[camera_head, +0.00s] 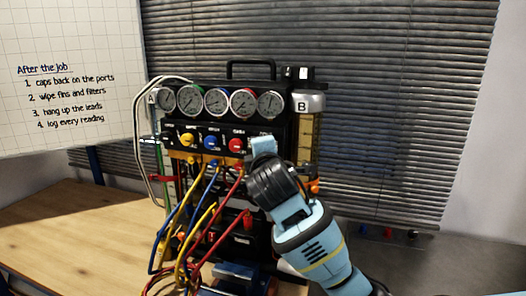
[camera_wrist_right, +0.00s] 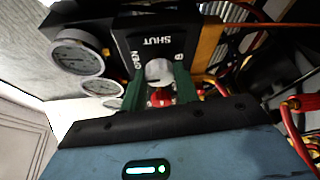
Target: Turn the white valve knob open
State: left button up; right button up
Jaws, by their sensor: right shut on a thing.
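The white valve knob (camera_wrist_right: 158,72) shows in the right wrist view, on a black panel marked OPEN and SHUT. My right gripper (camera_wrist_right: 159,88) has its two green fingers on either side of the knob and is shut on it. In the head view my right gripper (camera_head: 263,147) is at the right end of the rig's valve row, and it hides the white knob there. The knob's exact turn is hard to read. My left gripper is in neither view.
Red (camera_head: 236,145), blue (camera_head: 211,142) and yellow (camera_head: 187,139) knobs sit left of my gripper. Several gauges (camera_head: 216,101) are above. Red, yellow and blue hoses (camera_head: 182,240) hang below. A clear cylinder (camera_head: 307,135) stands at right. The wooden table (camera_head: 70,235) is bare at left.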

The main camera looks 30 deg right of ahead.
jog(key=o, duration=1)
jog(key=shift+c, duration=0.2)
jog(key=v, duration=0.8)
jog(key=shift+w, duration=0.1)
